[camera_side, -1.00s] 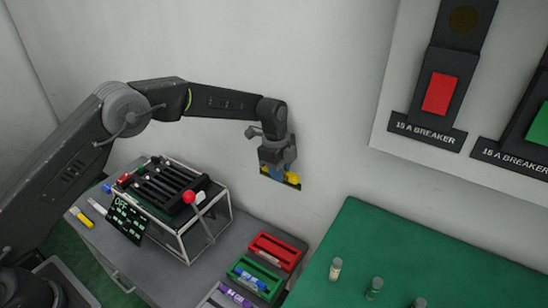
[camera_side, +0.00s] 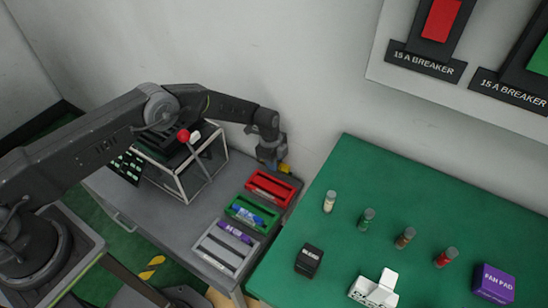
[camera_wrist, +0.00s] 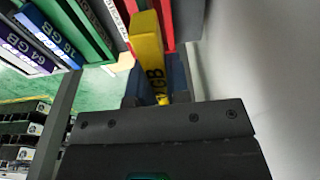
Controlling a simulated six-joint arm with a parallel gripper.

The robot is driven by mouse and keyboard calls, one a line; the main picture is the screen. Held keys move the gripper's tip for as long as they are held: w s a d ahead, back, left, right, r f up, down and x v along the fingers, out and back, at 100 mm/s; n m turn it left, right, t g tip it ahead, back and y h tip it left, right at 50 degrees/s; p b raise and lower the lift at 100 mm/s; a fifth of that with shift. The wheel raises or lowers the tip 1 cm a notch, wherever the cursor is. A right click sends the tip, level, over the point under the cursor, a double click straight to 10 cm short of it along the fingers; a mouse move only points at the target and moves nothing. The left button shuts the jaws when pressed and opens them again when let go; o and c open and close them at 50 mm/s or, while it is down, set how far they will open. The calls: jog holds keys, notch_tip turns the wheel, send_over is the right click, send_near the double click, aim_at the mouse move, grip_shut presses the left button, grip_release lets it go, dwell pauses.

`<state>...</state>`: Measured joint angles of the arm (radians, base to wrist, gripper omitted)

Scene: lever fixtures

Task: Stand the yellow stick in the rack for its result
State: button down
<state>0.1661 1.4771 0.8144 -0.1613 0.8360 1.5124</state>
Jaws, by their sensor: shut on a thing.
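My gripper (camera_side: 272,158) is shut on the yellow stick (camera_side: 284,168), low over the far end of the red rack (camera_side: 268,190). In the wrist view the yellow stick (camera_wrist: 147,50), with "GB" lettering, is between the blue fingertips (camera_wrist: 156,88). Red rack walls (camera_wrist: 167,22) show beside and behind it. I cannot tell whether the stick touches the rack. No other stick is visible in the red rack.
A framed tester (camera_side: 180,180) with a red-knobbed lever (camera_side: 184,136) stands left of the racks, partly behind my arm. A green table (camera_side: 330,245) with vials and small boxes is to the right. The wall is close behind the gripper.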

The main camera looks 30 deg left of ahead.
jog(key=shift+f, duration=2.85)
jog(key=shift+s+f, duration=0.1)
jog(key=shift+f, duration=0.2)
dwell(1.7)
dwell(1.1)
dwell(1.1)
